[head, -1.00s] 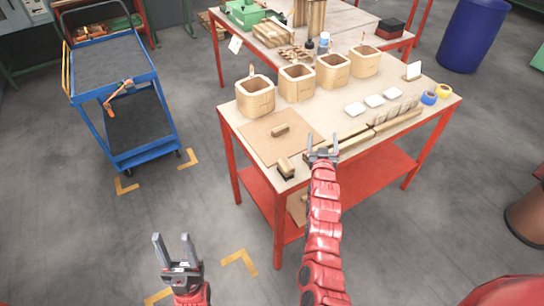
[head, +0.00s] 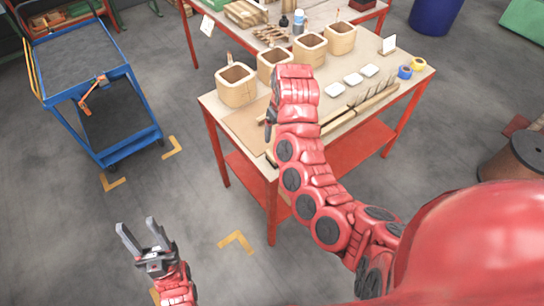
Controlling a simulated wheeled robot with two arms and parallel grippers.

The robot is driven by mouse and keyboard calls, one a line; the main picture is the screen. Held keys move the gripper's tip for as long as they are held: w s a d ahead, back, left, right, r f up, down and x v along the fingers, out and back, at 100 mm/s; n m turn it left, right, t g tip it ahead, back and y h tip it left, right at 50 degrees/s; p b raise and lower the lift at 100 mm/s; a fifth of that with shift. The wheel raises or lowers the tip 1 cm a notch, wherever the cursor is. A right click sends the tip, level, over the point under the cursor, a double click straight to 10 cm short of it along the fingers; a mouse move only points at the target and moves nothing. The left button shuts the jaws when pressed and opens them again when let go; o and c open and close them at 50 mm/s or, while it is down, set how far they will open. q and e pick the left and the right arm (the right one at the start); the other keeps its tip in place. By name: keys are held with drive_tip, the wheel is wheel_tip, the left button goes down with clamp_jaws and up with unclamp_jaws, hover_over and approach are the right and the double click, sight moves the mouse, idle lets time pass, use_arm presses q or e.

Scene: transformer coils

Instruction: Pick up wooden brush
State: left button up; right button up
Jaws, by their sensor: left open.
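My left gripper (head: 138,238) is open and empty, low at the left, above the floor and apart from the table. My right arm reaches over the front left of the work table (head: 212,102). Only a dark bit of my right gripper (head: 270,120) shows past its wrist, so its fingers and anything between them are hidden. A small dark-and-wood piece, likely the wooden brush (head: 271,159), peeks out at the table's front edge beside my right arm. Most of it is hidden. The small wooden block on the brown board (head: 242,124) is hidden behind my arm.
Several wooden coil forms (head: 236,86) line the table's left and back. White pads (head: 353,79), long wooden strips (head: 375,101) and tape rolls (head: 405,72) lie to the right. A blue cart (head: 128,70) stands at the left, with clear floor between.

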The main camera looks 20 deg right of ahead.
drive_tip(key=f, duration=0.3)
drive_tip(key=w+f, duration=0.1)
drive_tip(key=f, duration=0.2)
drive_tip(key=f+p, duration=0.1)
drive_tip(key=f, duration=0.1)
drive_tip(key=shift+w+a+f, duration=0.15)
drive_tip(key=shift+f, duration=0.25)
drive_tip(key=shift+w+a+f+p, duration=0.1)
drive_tip(key=shift+f+p, duration=0.2)
drive_tip(key=shift+f, duration=0.45)
drive_tip(key=shift+f+p, duration=0.35)
drive_tip(key=shift+p, duration=0.15)
wheel_tip(320, 180, down, 3)
drive_tip(key=shift+r+p, duration=0.1)
drive_tip(key=shift+p, duration=0.35)
drive_tip(key=shift+w+a+f, duration=0.1)
drive_tip(key=shift+w+f, duration=0.1)
drive_tip(key=shift+f, duration=0.6)
clamp_jaws()
